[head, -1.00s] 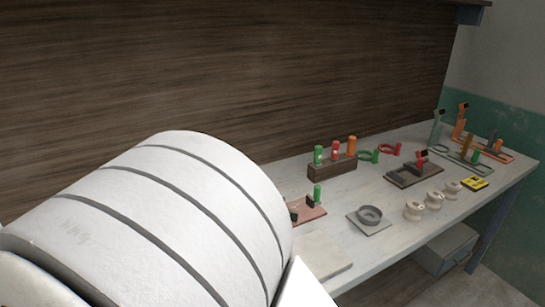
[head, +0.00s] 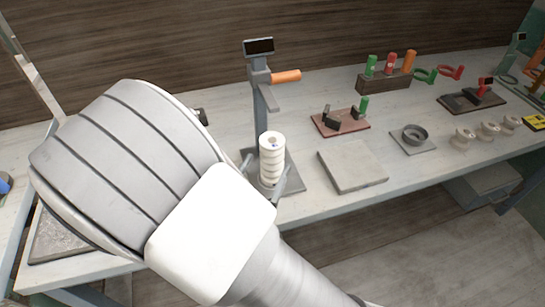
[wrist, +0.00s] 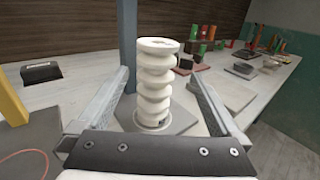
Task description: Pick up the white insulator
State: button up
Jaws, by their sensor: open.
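The white insulator (head: 271,158) is a tall ribbed cylinder standing upright on the grey base of a post stand (head: 262,92) with an orange handle. It also shows in the middle of the wrist view (wrist: 155,90). My gripper (wrist: 160,84) is open, with one finger to the left and one to the right of the insulator. Gaps show between each finger and its ribs. In the head view my gripper (head: 268,178) is low beside the insulator, and my arm hides part of the stand's base.
A grey slab (head: 352,166) lies right of the stand, with a reddish fixture (head: 340,123) behind it. Farther right are a grey ring on a plate (head: 415,136), a wooden block with coloured handles (head: 385,82) and three small white spools (head: 488,130). The front table edge is close.

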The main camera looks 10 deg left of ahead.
aim_at(272, 149)
jog(key=w, duration=0.6)
jog(key=shift+w+f, duration=0.15)
jog(key=shift+w, duration=0.15)
grip_shut()
